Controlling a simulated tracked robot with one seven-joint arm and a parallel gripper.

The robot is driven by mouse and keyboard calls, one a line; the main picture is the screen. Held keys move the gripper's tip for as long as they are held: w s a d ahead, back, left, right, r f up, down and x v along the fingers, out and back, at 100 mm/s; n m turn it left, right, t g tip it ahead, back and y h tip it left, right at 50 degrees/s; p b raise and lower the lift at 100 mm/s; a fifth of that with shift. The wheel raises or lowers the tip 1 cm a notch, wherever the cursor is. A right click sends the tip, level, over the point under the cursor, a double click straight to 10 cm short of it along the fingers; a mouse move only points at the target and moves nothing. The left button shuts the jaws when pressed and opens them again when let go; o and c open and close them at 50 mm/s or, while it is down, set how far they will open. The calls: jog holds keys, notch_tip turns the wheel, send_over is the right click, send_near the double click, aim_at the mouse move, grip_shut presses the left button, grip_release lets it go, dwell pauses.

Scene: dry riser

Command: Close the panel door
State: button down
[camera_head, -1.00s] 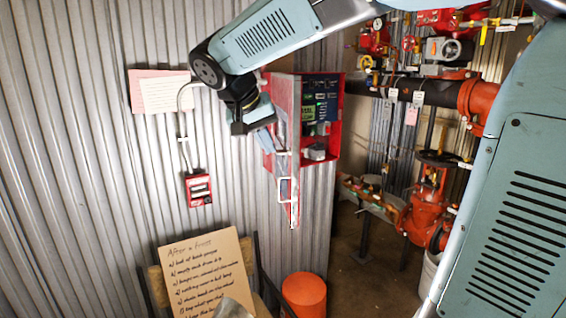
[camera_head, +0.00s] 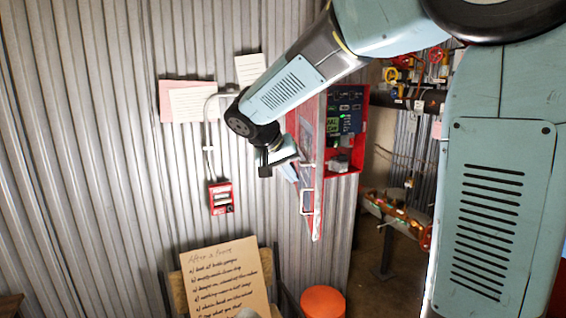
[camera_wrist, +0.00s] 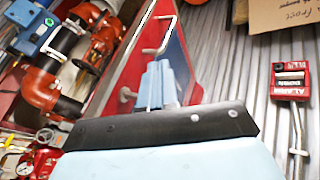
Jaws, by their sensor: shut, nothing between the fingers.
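The red panel door (camera_head: 307,205) stands swung open, edge-on to the body camera, with a white handle (camera_head: 306,201) on its edge. Behind it the red panel box (camera_head: 345,164) shows its dark controls and small lights. My gripper (camera_head: 288,169) is on the left, outer side of the open door, close to its lower part; whether it touches cannot be told. In the wrist view my gripper's blue fingers (camera_wrist: 158,85) are together and empty, beside the door's face (camera_wrist: 180,62), with the handle (camera_wrist: 158,38) just beyond them.
A red alarm box (camera_head: 221,198) with a conduit is on the corrugated wall left of my gripper. Papers (camera_head: 193,103) hang above it. A cardboard sign (camera_head: 226,280) on a chair and an orange bucket (camera_head: 323,301) stand below. Red valves and pipes (camera_wrist: 55,75) fill the other side.

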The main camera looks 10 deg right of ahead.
aim_at(314, 185)
jog(key=shift+s+d+f, duration=0.1)
jog(key=shift+d+f, duration=0.05)
jog(key=shift+d, duration=1.95)
